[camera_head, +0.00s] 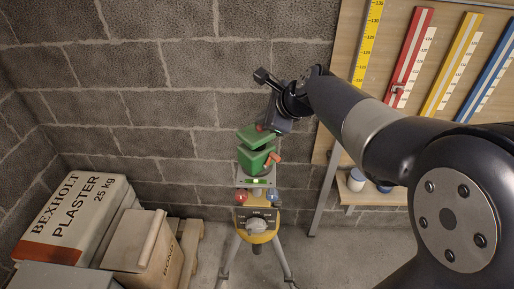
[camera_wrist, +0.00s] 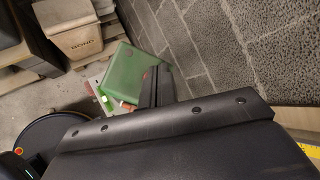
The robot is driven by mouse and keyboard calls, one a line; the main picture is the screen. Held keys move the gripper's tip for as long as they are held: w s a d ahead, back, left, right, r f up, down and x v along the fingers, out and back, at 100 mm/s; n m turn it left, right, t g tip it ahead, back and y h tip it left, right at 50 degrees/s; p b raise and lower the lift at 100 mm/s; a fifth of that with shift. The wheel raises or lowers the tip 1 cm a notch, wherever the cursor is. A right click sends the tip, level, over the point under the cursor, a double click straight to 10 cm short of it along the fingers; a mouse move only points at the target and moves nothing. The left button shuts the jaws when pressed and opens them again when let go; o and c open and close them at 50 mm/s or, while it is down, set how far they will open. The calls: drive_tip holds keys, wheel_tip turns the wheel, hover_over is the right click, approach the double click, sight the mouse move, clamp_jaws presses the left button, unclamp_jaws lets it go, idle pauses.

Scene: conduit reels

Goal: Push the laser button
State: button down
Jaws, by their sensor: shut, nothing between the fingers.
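The green laser unit (camera_head: 252,160) stands upright on a yellow-headed tripod (camera_head: 257,236) against the block wall. In the wrist view its green housing (camera_wrist: 122,72) is partly covered by my fingers. A small red-orange part (camera_head: 261,127) shows at the top of the laser, beside my fingertips; I cannot tell for sure that it is the button. An orange knob (camera_head: 275,158) sticks out of the laser's right side. My gripper (camera_head: 270,126) is shut and empty, pointing down at the laser's top. It shows in the wrist view (camera_wrist: 152,88); contact cannot be told.
Plaster bags (camera_head: 75,219) and a carton (camera_head: 147,245) are stacked at the lower left. A wooden board with coloured rulers (camera_head: 408,55) stands at the right, with jars (camera_head: 356,180) on a shelf below. Red and blue knobs (camera_head: 241,197) sit under the laser.

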wheel_tip(320, 180, up, 6)
drive_tip(key=p, duration=0.5)
drive_tip(key=shift+p, duration=0.35)
drive_tip(key=shift+f, duration=0.1)
idle(1.5)
